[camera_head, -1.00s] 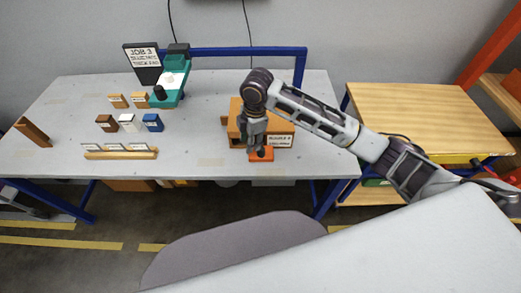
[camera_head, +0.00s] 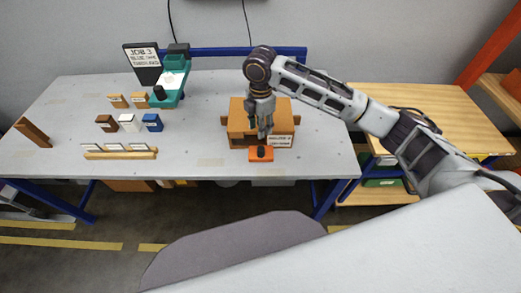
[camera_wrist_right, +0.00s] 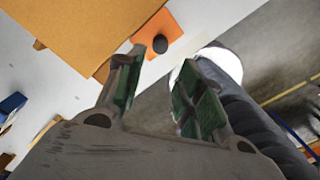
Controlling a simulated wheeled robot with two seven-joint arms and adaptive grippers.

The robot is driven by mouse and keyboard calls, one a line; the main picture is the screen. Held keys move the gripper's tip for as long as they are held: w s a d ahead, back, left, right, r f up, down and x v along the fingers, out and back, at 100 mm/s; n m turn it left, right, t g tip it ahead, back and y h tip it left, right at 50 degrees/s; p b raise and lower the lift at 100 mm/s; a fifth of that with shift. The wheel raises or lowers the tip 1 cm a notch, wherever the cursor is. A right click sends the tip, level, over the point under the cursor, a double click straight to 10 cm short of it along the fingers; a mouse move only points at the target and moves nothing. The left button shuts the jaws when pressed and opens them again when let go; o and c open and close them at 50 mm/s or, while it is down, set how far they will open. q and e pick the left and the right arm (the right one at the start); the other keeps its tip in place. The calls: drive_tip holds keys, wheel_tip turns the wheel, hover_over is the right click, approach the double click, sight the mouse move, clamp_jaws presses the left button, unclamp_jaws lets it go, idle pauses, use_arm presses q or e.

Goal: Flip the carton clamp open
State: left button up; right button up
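A brown carton (camera_head: 240,118) with a white label stands at the right of the table, near the front edge. An orange block with a black knob (camera_head: 261,155), which looks like the clamp, is at its front near the table edge. The clamp also shows in the right wrist view (camera_wrist_right: 168,22), next to the carton (camera_wrist_right: 85,25). I cannot tell whether the clamp is open or shut. My right gripper (camera_head: 265,136) is just above the knob, apart from it. In the wrist view its fingers (camera_wrist_right: 152,88) are spread and empty. My left gripper is not in view.
Several small coloured blocks and a wooden rack (camera_head: 120,154) are on the left. A wooden side table (camera_head: 430,115) is at the right. The table's middle is clear.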

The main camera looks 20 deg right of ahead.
drive_tip(key=f, duration=0.2)
hover_over(261, 149)
wheel_tip(261, 149, down, 4)
drive_tip(key=shift+r, duration=0.15)
wheel_tip(261, 149, down, 8)
drive_tip(key=shift+f, duration=0.1)
idle(0.4)
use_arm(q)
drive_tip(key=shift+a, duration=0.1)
use_arm(e)
drive_tip(key=c, duration=0.5)
clamp_jaws()
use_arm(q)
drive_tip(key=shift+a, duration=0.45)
